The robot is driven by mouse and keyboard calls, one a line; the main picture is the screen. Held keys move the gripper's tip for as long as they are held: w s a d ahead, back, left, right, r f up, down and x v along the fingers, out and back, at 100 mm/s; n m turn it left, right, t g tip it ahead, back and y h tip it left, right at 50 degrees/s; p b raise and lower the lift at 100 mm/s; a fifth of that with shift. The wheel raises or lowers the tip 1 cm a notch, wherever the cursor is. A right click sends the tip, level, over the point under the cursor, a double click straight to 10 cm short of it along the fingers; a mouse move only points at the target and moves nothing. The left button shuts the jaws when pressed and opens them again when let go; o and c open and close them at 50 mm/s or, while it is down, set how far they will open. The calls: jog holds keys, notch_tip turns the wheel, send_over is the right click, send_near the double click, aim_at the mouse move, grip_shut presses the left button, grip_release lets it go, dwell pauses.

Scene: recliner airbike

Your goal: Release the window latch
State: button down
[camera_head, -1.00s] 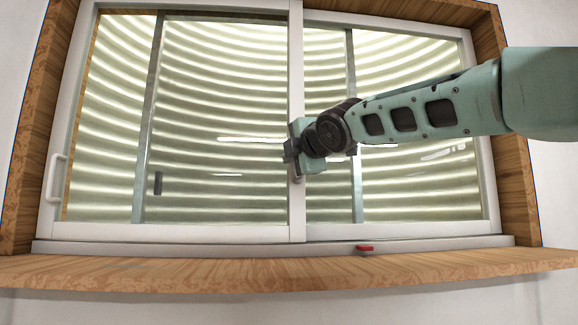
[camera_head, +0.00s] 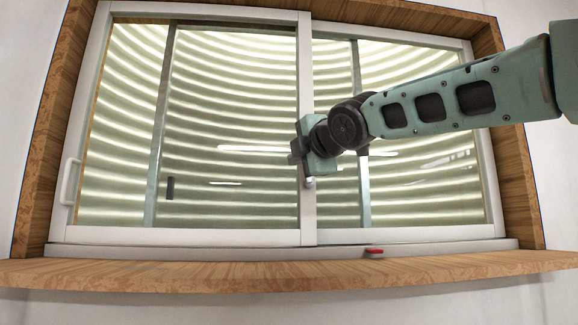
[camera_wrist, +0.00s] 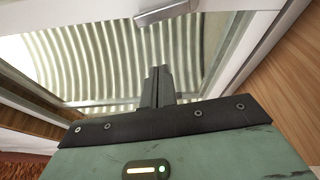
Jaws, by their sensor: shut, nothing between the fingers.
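A small grey metal latch (camera_head: 309,183) sits on the white middle stile of the sliding window, just below my gripper. In the wrist view the latch (camera_wrist: 166,12) shows at the top, beyond my fingers and apart from them. My gripper (camera_head: 293,157) is in front of the middle stile, pointing left. In the wrist view my gripper (camera_wrist: 157,72) has its dark fingers together, with nothing between them. The gripper's body hides part of the stile above the latch.
A red tab (camera_head: 374,252) sits on the bottom track, right of the stile. A white pull handle (camera_head: 69,182) is on the left frame. A wooden sill (camera_head: 250,270) juts out below the window. The space before the left pane is clear.

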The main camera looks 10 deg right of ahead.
jog(key=v, duration=0.4)
jog(key=shift+s, duration=0.2)
dwell(0.5)
